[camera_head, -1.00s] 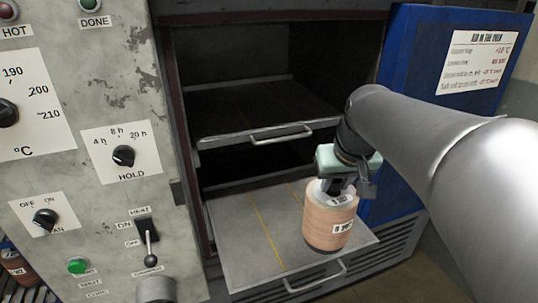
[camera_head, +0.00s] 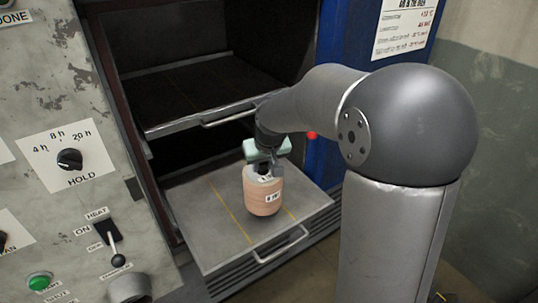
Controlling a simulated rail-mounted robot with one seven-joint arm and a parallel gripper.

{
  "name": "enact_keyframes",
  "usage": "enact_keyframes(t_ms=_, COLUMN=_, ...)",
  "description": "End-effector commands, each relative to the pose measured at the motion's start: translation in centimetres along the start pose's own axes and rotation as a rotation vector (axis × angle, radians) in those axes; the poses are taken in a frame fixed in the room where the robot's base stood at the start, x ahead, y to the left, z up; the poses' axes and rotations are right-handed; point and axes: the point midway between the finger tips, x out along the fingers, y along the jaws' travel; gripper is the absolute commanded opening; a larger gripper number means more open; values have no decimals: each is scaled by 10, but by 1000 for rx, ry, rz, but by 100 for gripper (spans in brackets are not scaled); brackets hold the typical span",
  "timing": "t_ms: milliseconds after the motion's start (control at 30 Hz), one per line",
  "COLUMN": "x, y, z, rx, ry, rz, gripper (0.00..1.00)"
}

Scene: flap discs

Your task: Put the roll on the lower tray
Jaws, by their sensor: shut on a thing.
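The roll (camera_head: 262,197) is a tan, upright cylinder with a dark lower edge and a white label. It is at the lower tray (camera_head: 221,250), a grey pulled-out shelf with yellow lines and a front handle. The roll is over the middle of the tray; whether its base touches the surface I cannot tell. My gripper (camera_head: 265,172) comes down from above and is shut on the top of the roll.
The upper tray (camera_head: 215,113) with its own handle is above and behind. The oven's control panel (camera_head: 60,110) with knobs and a lever stands at left. A blue side panel (camera_head: 345,60) with a notice is at right, behind my arm.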

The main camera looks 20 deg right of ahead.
Motion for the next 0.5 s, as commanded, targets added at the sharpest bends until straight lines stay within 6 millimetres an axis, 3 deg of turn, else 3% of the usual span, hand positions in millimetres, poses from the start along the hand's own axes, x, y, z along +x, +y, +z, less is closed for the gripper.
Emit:
enact_keyframes(t_ms=400, x=28, y=-6, z=-12, rx=-1, ry=6, rz=0, gripper=0)
enact_keyframes(t_ms=500, x=40, y=-5, z=-6, rx=1, ry=4, rz=1, gripper=0)
